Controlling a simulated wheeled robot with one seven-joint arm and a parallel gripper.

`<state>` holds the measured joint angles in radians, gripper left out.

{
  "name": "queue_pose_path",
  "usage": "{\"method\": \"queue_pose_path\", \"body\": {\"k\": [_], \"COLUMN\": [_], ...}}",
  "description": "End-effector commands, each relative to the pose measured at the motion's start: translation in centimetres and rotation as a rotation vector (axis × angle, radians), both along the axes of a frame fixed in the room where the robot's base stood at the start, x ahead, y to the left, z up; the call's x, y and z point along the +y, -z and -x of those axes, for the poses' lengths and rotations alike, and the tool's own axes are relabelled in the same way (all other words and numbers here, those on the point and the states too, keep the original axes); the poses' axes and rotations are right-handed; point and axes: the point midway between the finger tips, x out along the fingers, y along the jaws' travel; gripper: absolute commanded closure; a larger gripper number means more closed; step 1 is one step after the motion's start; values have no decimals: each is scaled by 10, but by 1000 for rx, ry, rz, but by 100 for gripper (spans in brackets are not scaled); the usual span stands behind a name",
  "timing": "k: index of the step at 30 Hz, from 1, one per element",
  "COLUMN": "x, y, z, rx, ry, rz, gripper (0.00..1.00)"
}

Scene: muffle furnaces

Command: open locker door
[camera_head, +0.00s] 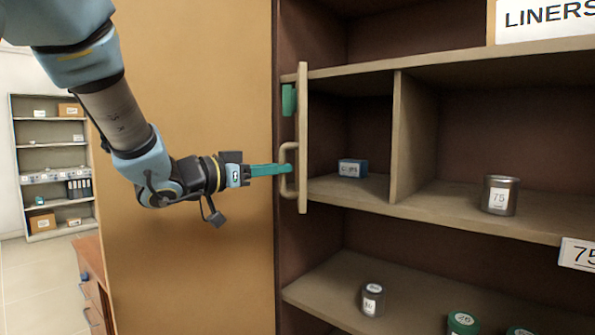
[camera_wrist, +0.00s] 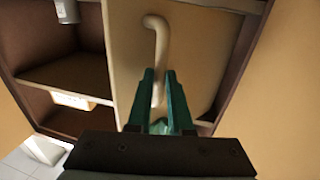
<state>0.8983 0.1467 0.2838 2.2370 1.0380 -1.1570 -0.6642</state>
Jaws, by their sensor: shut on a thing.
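The locker door (camera_head: 303,125) is a narrow beige panel. In the head view it stands nearly edge-on, swung out from its compartment (camera_head: 350,125), whose inside shows. The door's bent bar handle (camera_head: 287,158) is on its left face. My gripper (camera_head: 289,169) reaches in from the left, its teal fingers shut on the handle. In the wrist view the fingers (camera_wrist: 159,75) straddle the lower part of the handle (camera_wrist: 157,35), with the door panel (camera_wrist: 195,50) behind. A green piece (camera_head: 289,100) is fixed on the door above the handle.
A small blue-and-white box (camera_head: 353,168) sits in the compartment. A tan side panel (camera_head: 190,250) lies behind my arm. A far shelf rack (camera_head: 50,160) stands at the left.

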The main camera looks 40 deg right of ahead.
Motion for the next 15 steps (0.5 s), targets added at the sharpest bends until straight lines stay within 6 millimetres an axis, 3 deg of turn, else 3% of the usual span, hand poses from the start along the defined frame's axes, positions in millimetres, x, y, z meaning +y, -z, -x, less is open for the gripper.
{"method": "queue_pose_path", "body": {"k": [1,3,15], "x": [6,11,17], "y": [-2,-2,-2], "z": [-12,-17,-23], "rx": [-1,-2,-1], "ry": [-20,-20,-13], "rz": [3,3,2], "gripper": [100,100,100]}}
